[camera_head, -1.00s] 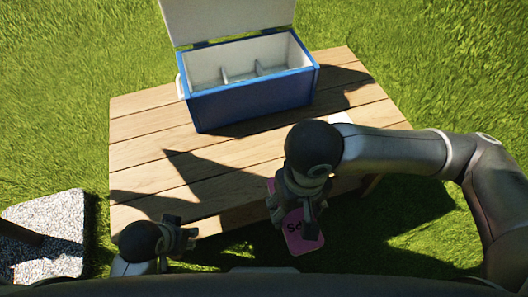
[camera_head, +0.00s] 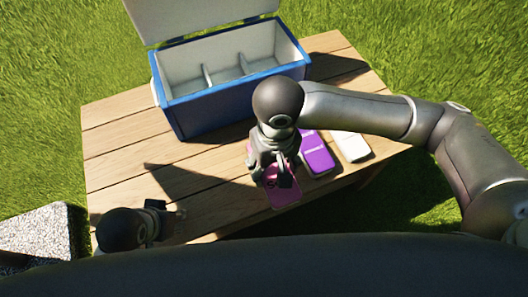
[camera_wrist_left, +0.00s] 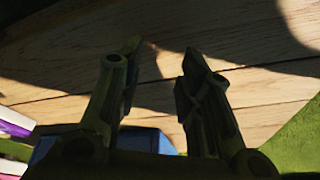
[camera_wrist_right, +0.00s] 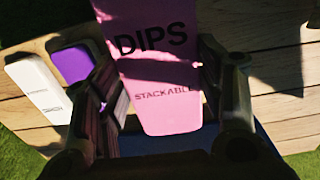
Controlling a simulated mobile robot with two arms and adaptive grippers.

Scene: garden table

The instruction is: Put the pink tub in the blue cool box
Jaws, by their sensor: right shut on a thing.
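The pink tub (camera_head: 284,196), marked DIPS and STACKABLE in the right wrist view (camera_wrist_right: 160,105), is held in my right gripper (camera_head: 272,172). The fingers are shut on its sides, and the arm hides part of it in the head view. It appears above the table's front part, in front of the cool box. The blue cool box (camera_head: 215,112) stands open at the back of the table, with its white lid (camera_head: 190,16) up and dividers inside. My left gripper (camera_wrist_left: 160,62) is open and empty, low near the table's front left edge.
A purple tub (camera_head: 317,160) and a white tub (camera_head: 352,147) lie on the wooden table (camera_head: 115,135), right of the pink tub. The table's left part is bare. A pale stone slab (camera_head: 35,232) lies on the grass at the left.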

